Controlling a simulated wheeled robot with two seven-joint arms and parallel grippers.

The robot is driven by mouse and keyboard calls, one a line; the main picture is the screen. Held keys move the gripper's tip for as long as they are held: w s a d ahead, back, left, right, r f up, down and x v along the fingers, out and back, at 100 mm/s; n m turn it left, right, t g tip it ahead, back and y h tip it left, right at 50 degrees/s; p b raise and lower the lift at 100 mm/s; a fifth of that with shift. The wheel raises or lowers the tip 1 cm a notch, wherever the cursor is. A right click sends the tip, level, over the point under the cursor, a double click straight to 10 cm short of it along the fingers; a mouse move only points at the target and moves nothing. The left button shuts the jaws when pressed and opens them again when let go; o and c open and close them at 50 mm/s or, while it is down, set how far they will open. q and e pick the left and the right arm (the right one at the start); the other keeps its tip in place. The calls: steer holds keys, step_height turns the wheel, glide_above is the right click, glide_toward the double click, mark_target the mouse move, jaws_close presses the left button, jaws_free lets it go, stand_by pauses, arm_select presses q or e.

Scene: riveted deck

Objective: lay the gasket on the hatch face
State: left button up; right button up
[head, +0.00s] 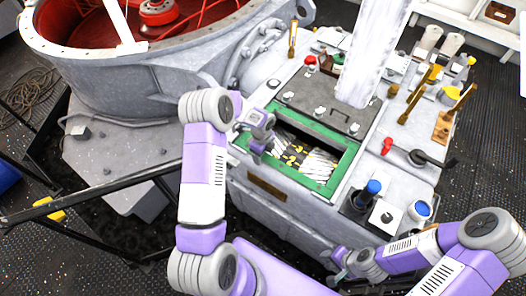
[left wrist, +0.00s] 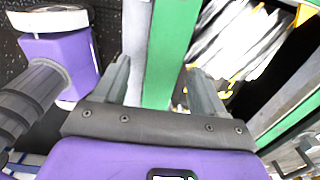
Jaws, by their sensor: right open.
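The green rectangular frame, which looks like the gasket (head: 311,188), lies around the open hatch in the grey housing. Its far-left corner is partly hidden by my left gripper. My left gripper (head: 256,147) is at the frame's left side. In the left wrist view, its two fingers (left wrist: 160,80) stand apart, with a green bar (left wrist: 171,45) running between them. A gap shows beside the left finger; I see no firm grip. The grey hatch face (head: 236,172) borders the frame. My right gripper (head: 340,268) is open and low, near the housing's front right, apart from the frame.
Bundled white cables with yellow bands (head: 303,160) fill the opening. A dark grey lid plate (head: 322,104) lies behind it, beside a pale upright column (head: 374,55).

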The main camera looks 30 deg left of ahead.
arm_select(q)
steer(key=shift+r, duration=0.15)
step_height(320, 180, up, 7)
steer(key=shift+a+r+p, duration=0.1)
steer(key=shift+r+p, duration=0.1)
steer(key=shift+p, duration=0.5)
